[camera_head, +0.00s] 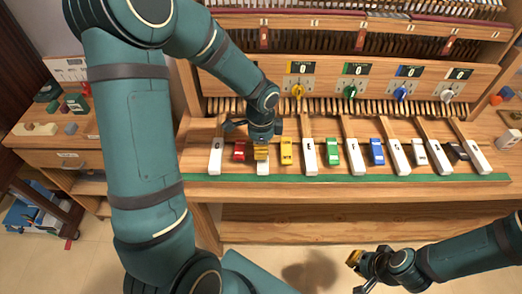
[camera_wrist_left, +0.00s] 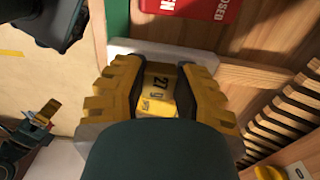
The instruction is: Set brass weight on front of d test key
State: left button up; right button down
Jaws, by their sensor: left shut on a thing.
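My left gripper (camera_head: 261,152) is over the white key (camera_head: 263,169) between the C key (camera_head: 216,157) and the E key (camera_head: 308,155); its letter is hidden. In the left wrist view, the yellow fingers are shut on a brass-yellow weight (camera_wrist_left: 158,85) marked "27 g". The weight is over the white key front (camera_wrist_left: 195,56); I cannot tell whether it touches. In the head view the fingers hide the weight. My right gripper (camera_head: 364,262) is low at the right, in front of the bench and away from the keys; its opening is unclear.
A red block (camera_head: 239,151) and a yellow block (camera_head: 286,151) flank the key closely. Green (camera_head: 333,152) and blue (camera_head: 377,152) blocks stand farther right. A green strip (camera_head: 330,181) runs before the keys. Coloured knobs (camera_head: 298,91) line the panel behind.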

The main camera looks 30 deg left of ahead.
pick_arm(q)
jog(key=shift+f, duration=0.6)
jog(key=shift+f, duration=0.1)
jog(key=o, duration=0.9)
jog(key=shift+c, duration=0.2)
jog(key=shift+r, duration=0.4)
notch_tip(320, 180, up, 12)
jog(key=p, duration=0.2)
jog(key=shift+f+p, duration=0.25)
jog(key=shift+p, duration=0.15)
